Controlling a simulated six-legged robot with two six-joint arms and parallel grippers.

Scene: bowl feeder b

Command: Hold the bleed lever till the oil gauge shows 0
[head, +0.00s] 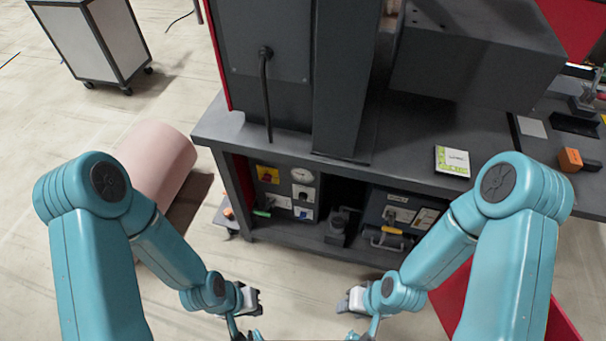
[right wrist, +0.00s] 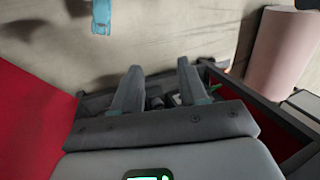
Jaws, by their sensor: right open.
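A round white oil gauge (head: 302,174) sits on the dark panel under the bench; its reading is too small to make out. A green-tipped lever (head: 262,212) sticks out low on the left of that panel. A yellow handle (head: 391,230) shows on the grey unit to the right; I cannot tell which of these is the bleed lever. My left gripper (head: 255,301) is in front of the bench, apart from both; its jaw opening is unclear. My right gripper (head: 346,301) is also in front, apart from them. Its two fingers stand apart and empty in the right wrist view (right wrist: 158,84).
The grey bench (head: 415,162) carries a dark machine and a green-white booklet (head: 452,161). A red bin (head: 455,300) is at lower right. Floor before the bench is clear between my arms.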

